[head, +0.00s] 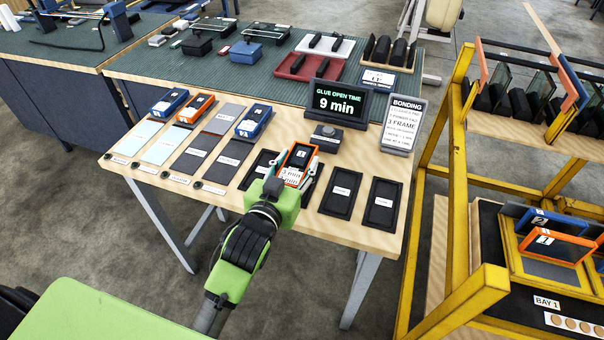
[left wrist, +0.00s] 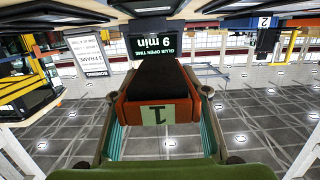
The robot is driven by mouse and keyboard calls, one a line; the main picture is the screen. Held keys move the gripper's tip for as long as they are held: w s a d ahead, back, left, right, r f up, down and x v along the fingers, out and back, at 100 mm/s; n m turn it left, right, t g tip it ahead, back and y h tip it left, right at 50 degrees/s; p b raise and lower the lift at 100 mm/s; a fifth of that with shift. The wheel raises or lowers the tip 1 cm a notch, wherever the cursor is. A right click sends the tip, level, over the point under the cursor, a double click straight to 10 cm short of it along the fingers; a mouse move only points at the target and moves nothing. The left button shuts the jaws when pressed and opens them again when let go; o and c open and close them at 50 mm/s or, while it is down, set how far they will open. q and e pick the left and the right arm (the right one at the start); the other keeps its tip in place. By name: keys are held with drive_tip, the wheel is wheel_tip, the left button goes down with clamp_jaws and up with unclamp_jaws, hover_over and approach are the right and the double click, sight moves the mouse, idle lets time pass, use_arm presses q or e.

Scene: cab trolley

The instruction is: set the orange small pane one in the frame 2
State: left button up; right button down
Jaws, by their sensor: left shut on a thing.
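My left gripper (head: 299,171) is shut on an orange small pane (head: 300,155) with a 1 label, over the row of dark trays on the table. In the left wrist view the orange pane (left wrist: 155,111) sits between the two teal fingers. I cannot tell whether it touches the tray below it. On the yellow trolley at right, a blue-edged piece marked 2 (head: 541,219) stands behind an orange-edged piece marked 1 (head: 557,246) at a yellow frame. Which is frame 2 I cannot tell. My right gripper is not in view.
The wooden table (head: 222,208) also holds blue pane 2 (head: 170,102), another orange pane (head: 195,108) and another blue pane (head: 253,121). A glue timer (head: 338,102) reads 9 min beside a bonding sign (head: 403,126). Empty black trays (head: 382,205) lie right of my gripper. A yellow trolley post (head: 457,160) stands beyond them.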

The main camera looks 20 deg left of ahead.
sight(300, 164)
use_arm(q)
drive_tip(key=shift+w+d+f, duration=0.1)
drive_tip(key=shift+w+f, duration=0.95)
drive_tip(key=shift+f, duration=0.1)
drive_tip(key=shift+w+f, duration=0.2)
drive_tip(key=shift+f, duration=1.6)
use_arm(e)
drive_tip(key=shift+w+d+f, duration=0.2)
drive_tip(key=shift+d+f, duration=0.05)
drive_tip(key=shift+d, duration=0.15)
use_arm(q)
drive_tip(key=shift+f, duration=0.1)
drive_tip(key=o, duration=1.4)
drive_tip(key=shift+c, duration=0.2)
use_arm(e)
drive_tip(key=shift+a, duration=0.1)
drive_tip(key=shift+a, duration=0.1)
